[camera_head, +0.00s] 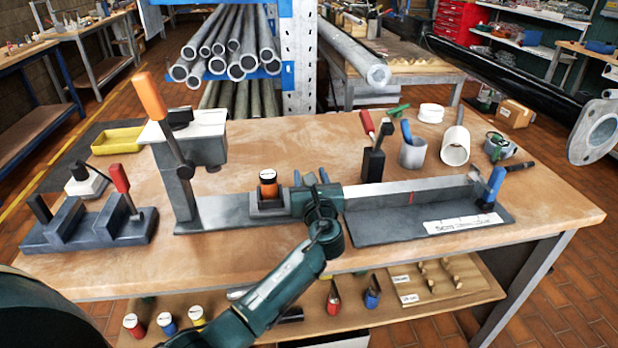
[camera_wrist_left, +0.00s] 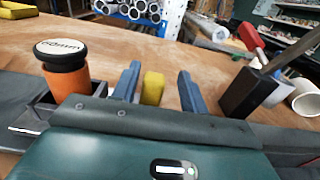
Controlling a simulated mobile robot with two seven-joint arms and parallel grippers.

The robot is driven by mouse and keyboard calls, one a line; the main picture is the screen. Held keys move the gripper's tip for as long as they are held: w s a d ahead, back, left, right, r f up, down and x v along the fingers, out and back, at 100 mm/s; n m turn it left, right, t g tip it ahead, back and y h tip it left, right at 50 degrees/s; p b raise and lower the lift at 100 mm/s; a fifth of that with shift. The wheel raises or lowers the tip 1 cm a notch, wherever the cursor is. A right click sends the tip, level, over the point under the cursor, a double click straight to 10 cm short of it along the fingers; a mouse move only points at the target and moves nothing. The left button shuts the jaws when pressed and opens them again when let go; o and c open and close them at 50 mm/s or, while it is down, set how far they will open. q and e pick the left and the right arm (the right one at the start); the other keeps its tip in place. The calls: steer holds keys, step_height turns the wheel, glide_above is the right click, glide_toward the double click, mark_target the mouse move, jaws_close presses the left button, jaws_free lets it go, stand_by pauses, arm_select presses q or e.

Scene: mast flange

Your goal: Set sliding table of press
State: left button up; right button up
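The press (camera_head: 195,150) stands at the left of the workbench, with an orange-handled lever tilted above it. A grey slide block (camera_head: 262,208) sits on the press's rail and holds an orange cylinder (camera_head: 268,188) with a black and white top. The cylinder also shows at left in the left wrist view (camera_wrist_left: 66,84). My left gripper (camera_head: 311,180) is just right of the block. In the left wrist view its two blue fingers (camera_wrist_left: 158,82) are open, with a yellow piece (camera_wrist_left: 153,88) between them and gaps on both sides. The head view hides this piece. My right gripper is not in view.
A dark plate with a metal strip (camera_head: 400,195) and a blue-handled clamp (camera_head: 493,185) extends right. A red-handled tool block (camera_head: 374,160), grey cup (camera_head: 413,152) and white tube (camera_head: 456,146) stand behind it. A red-handled fixture (camera_head: 100,220) is at left. The front bench strip is clear.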

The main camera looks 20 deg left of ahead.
arm_select(q)
steer(key=shift+a, duration=0.1)
steer(key=v, duration=1.3)
steer(key=shift+f, duration=0.1)
